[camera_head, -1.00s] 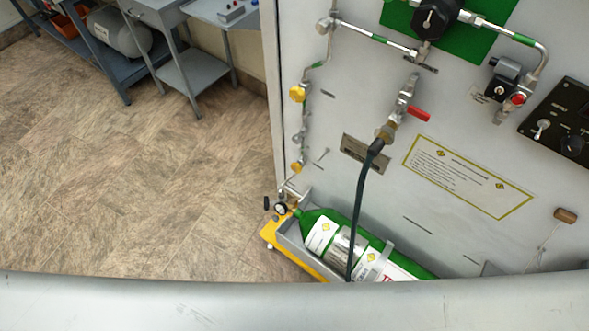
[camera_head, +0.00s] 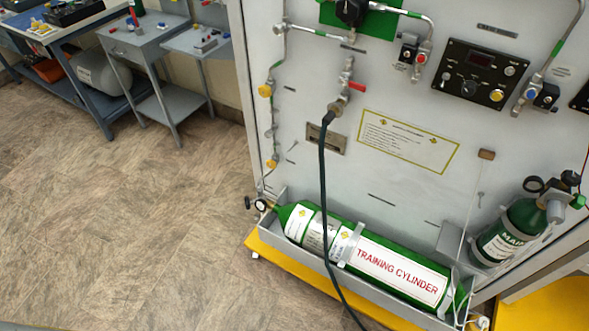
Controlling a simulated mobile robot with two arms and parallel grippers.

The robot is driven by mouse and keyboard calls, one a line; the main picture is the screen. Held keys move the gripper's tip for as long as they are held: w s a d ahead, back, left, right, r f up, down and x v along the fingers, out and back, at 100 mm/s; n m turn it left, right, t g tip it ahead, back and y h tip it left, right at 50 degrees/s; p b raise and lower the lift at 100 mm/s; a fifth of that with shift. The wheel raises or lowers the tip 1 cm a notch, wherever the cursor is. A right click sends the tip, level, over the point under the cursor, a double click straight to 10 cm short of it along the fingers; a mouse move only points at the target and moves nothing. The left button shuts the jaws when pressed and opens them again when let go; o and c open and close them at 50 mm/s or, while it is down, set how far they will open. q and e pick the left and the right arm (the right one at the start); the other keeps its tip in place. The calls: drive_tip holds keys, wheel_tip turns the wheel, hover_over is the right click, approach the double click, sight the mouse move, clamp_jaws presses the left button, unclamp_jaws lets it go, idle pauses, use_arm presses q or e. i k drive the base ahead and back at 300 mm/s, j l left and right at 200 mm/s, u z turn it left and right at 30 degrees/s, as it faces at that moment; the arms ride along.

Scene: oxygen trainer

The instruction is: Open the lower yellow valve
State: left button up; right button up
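The lower yellow valve (camera_head: 271,163) is a small yellow knob low on the thin pipe run at the left edge of the grey panel (camera_head: 395,200). An upper yellow valve (camera_head: 265,90) sits above it on the same pipe. Whether either is open or closed cannot be told at this size. Neither of my grippers is in view, and nothing touches the lower valve.
A green training cylinder (camera_head: 395,268) lies in a tray on a yellow base (camera_head: 290,268) below the panel. A dark hose (camera_head: 323,200) hangs in front. Grey carts (camera_head: 146,42) stand at the back left. The tiled floor (camera_head: 120,220) left of the panel is clear.

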sight(271, 164)
drive_tip(key=z, duration=2.3)
drive_tip(key=k+j, duration=0.1)
drive_tip(key=j, duration=0.3)
drive_tip(key=k+j+z, duration=0.15)
drive_tip(key=j, duration=0.25)
drive_tip(key=k+j, duration=0.1)
drive_tip(key=j, duration=0.3)
drive_tip(key=k+j+z, duration=0.1)
drive_tip(key=j, duration=0.3)
drive_tip(key=k+j, duration=0.15)
drive_tip(key=j, duration=0.2)
drive_tip(key=k+j+z, duration=0.15)
drive_tip(key=j, duration=0.25)
drive_tip(key=k+j, duration=0.15)
drive_tip(key=j, duration=0.2)
